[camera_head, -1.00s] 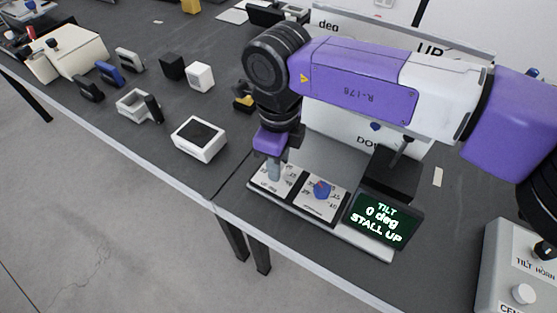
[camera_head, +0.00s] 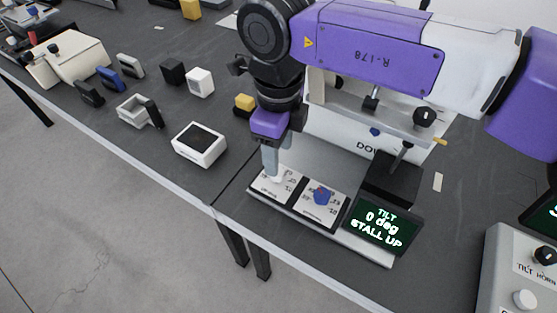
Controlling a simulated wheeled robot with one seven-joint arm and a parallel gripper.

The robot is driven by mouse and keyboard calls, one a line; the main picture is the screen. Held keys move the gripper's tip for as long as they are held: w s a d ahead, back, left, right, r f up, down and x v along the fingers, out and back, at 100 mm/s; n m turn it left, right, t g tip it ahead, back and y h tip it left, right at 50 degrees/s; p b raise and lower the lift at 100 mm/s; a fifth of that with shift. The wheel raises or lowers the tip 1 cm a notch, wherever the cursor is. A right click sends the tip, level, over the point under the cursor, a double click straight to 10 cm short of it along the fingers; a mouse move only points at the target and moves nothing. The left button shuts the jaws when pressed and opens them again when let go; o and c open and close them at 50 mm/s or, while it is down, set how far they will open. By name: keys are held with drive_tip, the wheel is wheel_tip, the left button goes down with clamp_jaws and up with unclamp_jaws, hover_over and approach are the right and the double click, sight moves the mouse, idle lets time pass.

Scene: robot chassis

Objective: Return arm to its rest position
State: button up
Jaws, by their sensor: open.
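My purple and white arm (camera_head: 375,48) reaches in from the right. My gripper (camera_head: 270,158) points down over the left dial panel of the tilt rig, with its jaws open. Its grey finger ends near a small white piece (camera_head: 279,178) on that panel; I cannot tell whether they touch. Nothing is visibly held. The rig's screen (camera_head: 381,222) reads "TILT 0 deg STALL UP". My arm hides much of the white board (camera_head: 345,130) behind.
A white box with a dark top (camera_head: 199,143) stands left of the rig. Several small blocks and brackets lie further left on the dark table (camera_head: 175,105). A control box with knobs (camera_head: 520,270) stands at the lower right. The table's front edge is clear.

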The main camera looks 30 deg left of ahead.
drive_tip(key=shift+r, duration=1.15)
